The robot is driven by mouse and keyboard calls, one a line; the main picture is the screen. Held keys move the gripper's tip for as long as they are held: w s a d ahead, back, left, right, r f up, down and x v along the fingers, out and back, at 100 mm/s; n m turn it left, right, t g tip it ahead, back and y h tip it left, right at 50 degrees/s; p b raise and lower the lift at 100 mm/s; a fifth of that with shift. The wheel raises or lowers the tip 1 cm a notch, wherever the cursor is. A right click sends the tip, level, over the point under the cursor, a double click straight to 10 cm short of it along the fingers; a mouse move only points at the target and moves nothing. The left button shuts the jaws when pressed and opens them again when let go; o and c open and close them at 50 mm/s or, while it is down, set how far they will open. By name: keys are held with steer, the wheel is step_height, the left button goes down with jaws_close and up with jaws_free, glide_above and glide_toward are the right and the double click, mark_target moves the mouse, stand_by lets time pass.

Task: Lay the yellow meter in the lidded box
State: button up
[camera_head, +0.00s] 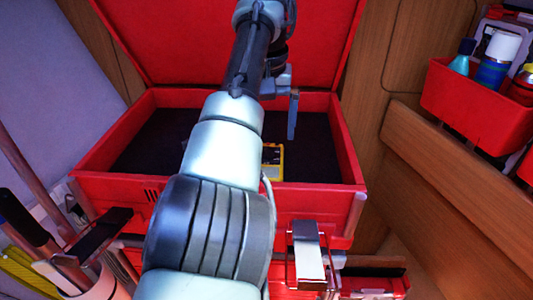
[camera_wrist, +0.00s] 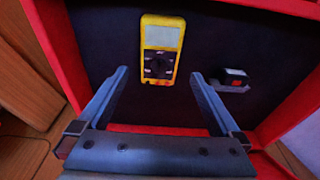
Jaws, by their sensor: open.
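The yellow meter (camera_wrist: 162,50) lies face up on the dark floor of the red box in the wrist view, with its grey screen and dial showing. In the head view a corner of the meter (camera_head: 273,161) shows beside my arm, which hides the rest. The red lidded box (camera_head: 340,135) stands with its lid (camera_head: 170,40) raised at the back. My gripper (camera_wrist: 160,78) is open, its two fingers spread apart with nothing held between them. The meter is beyond and between the fingertips, and I see no contact.
A red bin (camera_head: 475,105) with bottles and cans hangs at the right. Tool handles (camera_head: 20,215) stand at the lower left. The box floor is otherwise mostly clear.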

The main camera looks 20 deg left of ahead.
steer(key=w+d+r+m+t+h, duration=0.1)
steer(key=w+d+r+m+t, duration=0.1)
steer(key=w+d+r+t, duration=0.35)
steer(key=w+d+r+m+t+h, duration=0.1)
steer(key=w+d+r+t, duration=0.1)
steer(key=d+r+t, duration=0.55)
steer(key=s+r+t, duration=0.4)
steer(key=s+r, duration=0.2)
steer(key=s, duration=0.3)
steer(key=s+r+t+y, duration=0.1)
steer(key=s+r+t, duration=0.3)
steer(key=s, duration=0.6)
steer(key=s+r+n+t+y, duration=0.1)
steer(key=s+r+t, duration=0.3)
steer(key=s+r, duration=0.4)
steer(key=shift+s+r+t, duration=0.3)
steer(key=shift+s+r, duration=0.05)
steer(key=shift+s, duration=0.6)
